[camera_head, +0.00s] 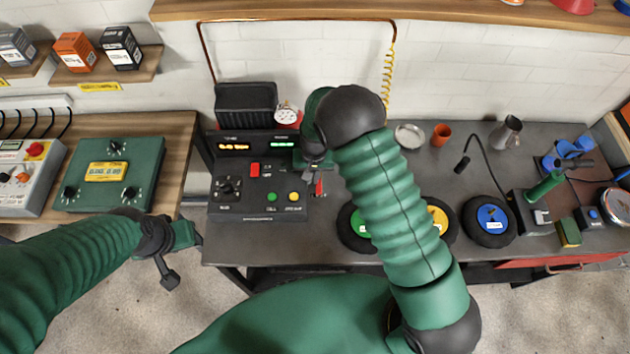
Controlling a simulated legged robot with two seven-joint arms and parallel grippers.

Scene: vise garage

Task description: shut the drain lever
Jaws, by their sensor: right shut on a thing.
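A small red lever (319,187), which I take for the drain lever, stands at the right side of the black control panel (245,200). My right gripper (316,166) reaches down over it from above and is shut on it. The fingers and my own wrist hide most of the lever and its base, so its exact angle cannot be told. My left gripper (180,262) hangs at the lower left, in front of the bench edge and well away from the panel.
The panel has a red switch, a knob, lit displays and green and yellow buttons. A gauge (287,115) stands behind it. A green box (108,174) sits on the left wooden table (178,140).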

